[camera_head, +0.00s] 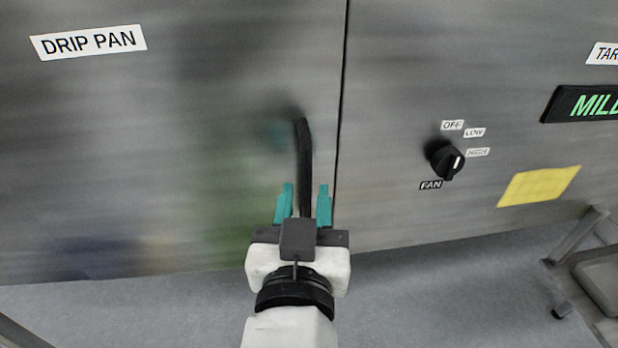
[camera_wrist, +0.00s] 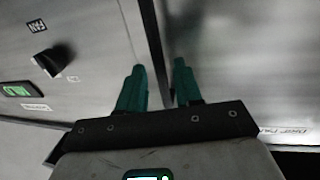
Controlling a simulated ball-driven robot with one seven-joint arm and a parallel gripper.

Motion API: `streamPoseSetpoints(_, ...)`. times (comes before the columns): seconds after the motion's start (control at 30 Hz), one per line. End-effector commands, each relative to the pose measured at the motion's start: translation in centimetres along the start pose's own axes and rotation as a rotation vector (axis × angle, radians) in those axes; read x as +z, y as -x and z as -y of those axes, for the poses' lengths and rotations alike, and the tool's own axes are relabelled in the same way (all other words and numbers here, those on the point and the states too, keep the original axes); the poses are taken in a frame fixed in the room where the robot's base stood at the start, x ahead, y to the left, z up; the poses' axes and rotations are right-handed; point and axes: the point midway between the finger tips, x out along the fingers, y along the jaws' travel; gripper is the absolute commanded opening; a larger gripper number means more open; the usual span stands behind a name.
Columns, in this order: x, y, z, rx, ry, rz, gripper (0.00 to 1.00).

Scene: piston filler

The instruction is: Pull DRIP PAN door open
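The DRIP PAN door (camera_head: 120,150) is a brushed metal panel at the left in the head view, with a white DRIP PAN label (camera_head: 88,42). It looks flush with the panel to its right. Its black upright bar handle (camera_head: 304,150) is near the door's right edge. My gripper (camera_head: 306,203) is open, with one teal finger on each side of the handle's lower part. In the wrist view my gripper (camera_wrist: 160,85) also shows its fingers apart, with a dark bar (camera_wrist: 151,40) running between them. I cannot tell whether either finger touches the handle.
Right of the seam (camera_head: 341,100) are a black FAN knob (camera_head: 445,160), a yellow note (camera_head: 538,186) and a dark display (camera_head: 585,103) with green letters. A metal-framed piece (camera_head: 590,265) stands at the lower right. Grey floor (camera_head: 430,300) shows below the panels.

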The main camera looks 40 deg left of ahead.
Motion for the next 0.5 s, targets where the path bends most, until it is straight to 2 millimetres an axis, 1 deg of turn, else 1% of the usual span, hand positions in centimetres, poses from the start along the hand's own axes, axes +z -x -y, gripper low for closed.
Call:
streamPoseSetpoints(0.03, -0.2, -0.8, -0.1, 0.003, 0.0, 0.001, 0.35)
streamPoseSetpoints(0.1, -0.1, -1.6, -0.1, 0.002, 0.001, 0.001, 0.35)
streamPoseSetpoints(0.2, -0.1, -2.5, -0.1, 0.002, 0.0, 0.001, 0.35)
streamPoseSetpoints(0.33, 0.0, -3.0, -0.1, 0.001, 0.0, 0.0, 0.35)
streamPoseSetpoints(0.5, 0.1, -3.1, -0.1, 0.001, 0.0, 0.001, 0.35)
